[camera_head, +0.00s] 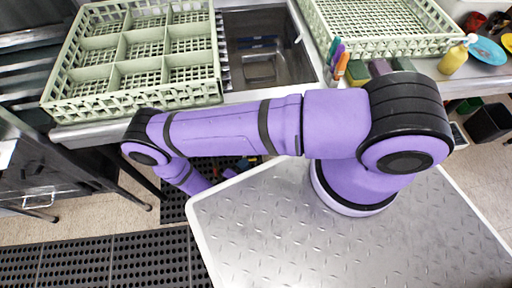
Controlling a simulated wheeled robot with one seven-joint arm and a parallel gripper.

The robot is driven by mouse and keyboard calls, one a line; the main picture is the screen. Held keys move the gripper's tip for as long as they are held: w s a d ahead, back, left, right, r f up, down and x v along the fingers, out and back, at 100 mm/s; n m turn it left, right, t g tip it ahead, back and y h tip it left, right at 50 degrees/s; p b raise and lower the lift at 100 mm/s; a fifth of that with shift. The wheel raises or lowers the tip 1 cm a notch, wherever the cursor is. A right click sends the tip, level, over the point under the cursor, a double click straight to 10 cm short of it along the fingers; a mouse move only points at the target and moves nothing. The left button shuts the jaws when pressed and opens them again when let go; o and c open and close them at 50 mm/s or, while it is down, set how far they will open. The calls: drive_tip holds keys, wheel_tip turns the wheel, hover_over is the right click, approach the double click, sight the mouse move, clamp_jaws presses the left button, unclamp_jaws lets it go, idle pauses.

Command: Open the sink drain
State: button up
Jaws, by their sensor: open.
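The metal sink (293,72) is set into the counter at the upper middle, between two dish racks. Its basin is dark, with a lighter squarish patch at the bottom and a dark shape near the back. I cannot make out the drain or tell whether it is open. My purple arm crosses in front of the counter to the left, then bends down below the counter's front edge. My gripper is not visible; the arm's lower end goes out of sight behind the edge of my own platform.
A pale green compartment rack (135,98) stands left of the sink and another rack (395,47) stands right. Markers (335,62), sponges (357,72) and a yellow bottle (455,58) sit along the right counter. Black perforated mats (110,262) cover the floor below.

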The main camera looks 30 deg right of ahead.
drive_tip(key=x, duration=0.9)
drive_tip(key=shift+w+d, duration=0.15)
drive_tip(key=shift+d, duration=0.2)
drive_tip(key=shift+c, duration=0.3)
clamp_jaws()
